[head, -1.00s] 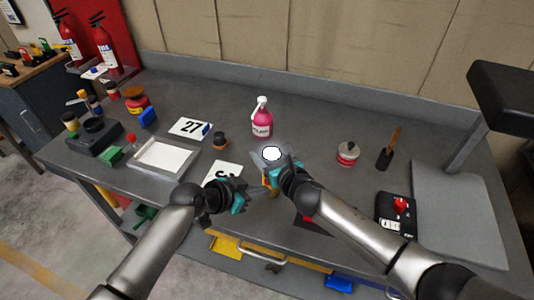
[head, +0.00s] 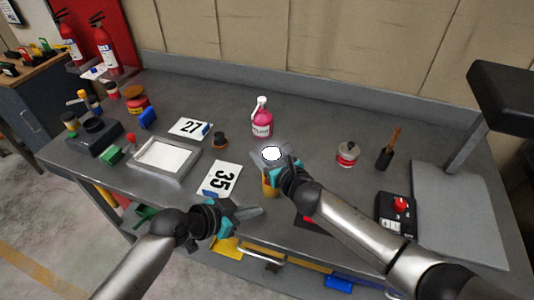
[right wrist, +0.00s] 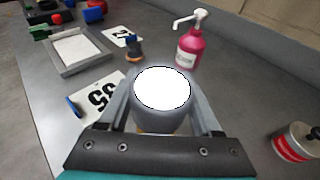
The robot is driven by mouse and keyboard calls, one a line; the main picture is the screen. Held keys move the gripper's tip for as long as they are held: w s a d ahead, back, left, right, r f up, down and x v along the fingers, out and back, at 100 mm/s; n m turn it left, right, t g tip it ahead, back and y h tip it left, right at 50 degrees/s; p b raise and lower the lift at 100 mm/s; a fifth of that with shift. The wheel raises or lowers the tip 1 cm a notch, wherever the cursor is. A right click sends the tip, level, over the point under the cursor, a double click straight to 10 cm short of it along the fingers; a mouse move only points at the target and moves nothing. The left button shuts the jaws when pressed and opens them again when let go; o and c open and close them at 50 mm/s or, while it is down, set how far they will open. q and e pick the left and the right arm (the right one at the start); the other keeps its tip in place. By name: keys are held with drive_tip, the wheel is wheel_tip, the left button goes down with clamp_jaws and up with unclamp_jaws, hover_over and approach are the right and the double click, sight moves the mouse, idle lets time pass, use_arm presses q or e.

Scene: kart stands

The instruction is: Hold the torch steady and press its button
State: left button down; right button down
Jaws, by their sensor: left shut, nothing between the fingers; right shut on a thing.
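The torch (head: 270,188) stands at the middle of the workbench, its amber body partly hidden by my right gripper. Its round top glows white in the right wrist view (right wrist: 162,88) and in the head view. My right gripper (head: 274,160) is shut on the torch, with one finger on either side of its head in the right wrist view. My left gripper (head: 252,211) is shut and empty, in front of and below the torch near the bench's front edge, apart from it. I cannot make out the torch's button.
A pink pump bottle (head: 262,122) stands behind the torch. The number 35 card (head: 219,180) and a grey tray (head: 163,158) lie to the left. A red-labelled tin (head: 347,154), a brush (head: 389,150) and a black box with a red button (head: 396,212) are to the right.

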unclamp_jaws()
drive_tip(key=v, duration=1.2)
idle(0.3)
